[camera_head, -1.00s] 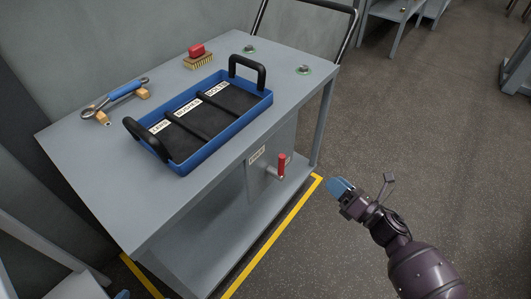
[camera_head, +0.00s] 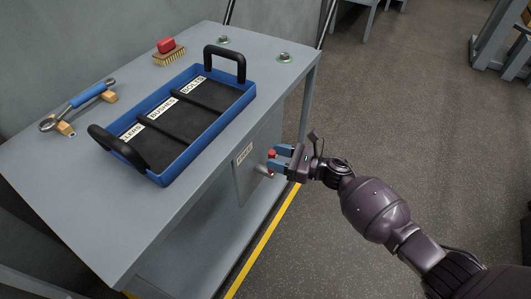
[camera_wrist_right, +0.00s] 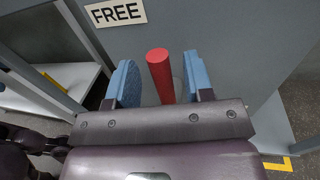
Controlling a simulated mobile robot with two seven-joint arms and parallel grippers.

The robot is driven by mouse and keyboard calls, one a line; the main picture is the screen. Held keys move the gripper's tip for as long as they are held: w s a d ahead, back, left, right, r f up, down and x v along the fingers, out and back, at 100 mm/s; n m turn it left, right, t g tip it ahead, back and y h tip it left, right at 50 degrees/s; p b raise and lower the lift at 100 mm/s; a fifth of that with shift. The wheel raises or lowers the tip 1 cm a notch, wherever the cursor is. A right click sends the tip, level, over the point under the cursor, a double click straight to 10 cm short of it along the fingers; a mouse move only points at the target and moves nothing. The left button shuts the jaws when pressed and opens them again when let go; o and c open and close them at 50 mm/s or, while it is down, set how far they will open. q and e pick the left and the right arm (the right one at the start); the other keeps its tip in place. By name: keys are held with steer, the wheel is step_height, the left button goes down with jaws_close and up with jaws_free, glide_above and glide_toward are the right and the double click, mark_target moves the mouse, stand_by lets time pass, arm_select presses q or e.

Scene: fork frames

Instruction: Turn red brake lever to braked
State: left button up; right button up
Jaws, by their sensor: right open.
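The red brake lever (camera_head: 271,155) is on the side panel of the grey cart, largely hidden by my right gripper in the head view. In the right wrist view the red lever (camera_wrist_right: 160,73) stands between the two blue fingers. My right gripper (camera_head: 278,160) is open around the lever, and a gap shows on each side of it in the wrist view (camera_wrist_right: 158,82). A label reading "FREE" (camera_wrist_right: 116,13) is on the panel to the upper left of the lever. My left gripper is not in view.
A yellow floor line (camera_head: 262,245) runs beside the cart.

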mark_target(266, 170)
steer(key=shift+x, duration=1.75)
jaws_close()
